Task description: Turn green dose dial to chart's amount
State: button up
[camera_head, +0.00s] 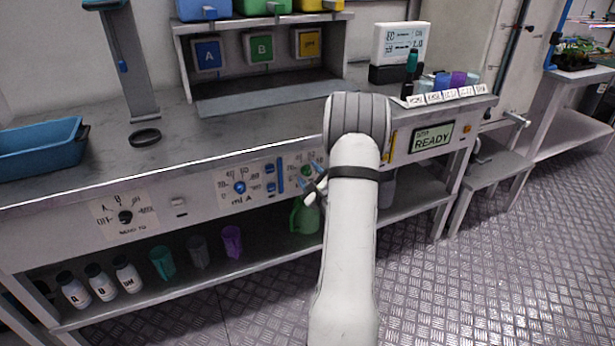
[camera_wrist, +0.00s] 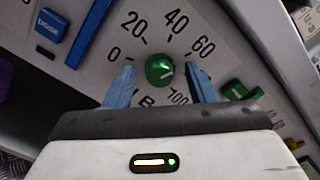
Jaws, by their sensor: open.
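The green dose dial (camera_wrist: 159,70) is a round knob on a pale panel with printed numbers 0, 20, 40 and 60 around it. A pale mark shows on its lower right face; its exact reading is unclear. In the head view the green dial (camera_head: 307,170) is small, on the bench front. My gripper (camera_wrist: 160,68) is open, with one blue finger on each side of the dial; I cannot tell whether they touch it. The gripper (camera_head: 315,183) also shows in the head view, at the panel. A white chart board (camera_head: 402,43) stands at the back; its writing is too small to read surely.
A blue dial (camera_head: 239,187) and blue switches lie left of the green dial. A green button (camera_wrist: 236,91) is close right of my gripper. A READY display (camera_head: 432,138) is farther right. Bottles and jugs stand on the lower shelf.

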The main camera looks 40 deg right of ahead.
jog(key=shift+s+f, duration=0.1)
jog(key=shift+s, duration=0.05)
jog(key=v, duration=0.7)
jog(key=shift+s+p, duration=0.25)
jog(key=shift+p, duration=0.05)
jog(key=shift+a, duration=0.1)
